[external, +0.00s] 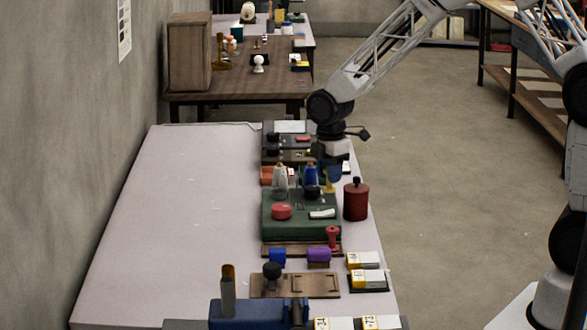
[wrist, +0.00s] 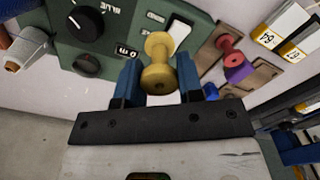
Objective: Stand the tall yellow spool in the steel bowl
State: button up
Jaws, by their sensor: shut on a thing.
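The yellow spool (wrist: 158,78) is between the two blue fingers of my gripper (wrist: 158,86) in the wrist view, with its far flange pointing away from the wrist. My gripper is shut on it. In the external view my gripper (external: 331,172) is at the back right of the green panel box, and a small bit of the yellow spool (external: 329,187) shows below it. I cannot tell whether the spool touches anything beneath. I cannot make out the steel bowl in either view.
The green panel box (external: 270,228) has a red knob and a white switch. A dark red canister (external: 356,200) stands close to its right. The table's left side (external: 170,230) is clear.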

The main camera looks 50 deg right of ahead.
dwell(0.4)
jog(key=w, duration=0.5)
jog(key=w+a+f, duration=0.1)
jog(key=w, duration=0.4)
jog(key=w+a, duration=0.1)
jog(key=w, duration=0.4)
jog(key=shift+w+a+f, duration=0.1)
jog(key=shift+w+f, duration=0.15)
jog(key=shift+w, duration=0.15)
jog(key=shift+f, duration=1.75)
jog(key=shift+f, duration=0.15)
jog(key=o, duration=0.9)
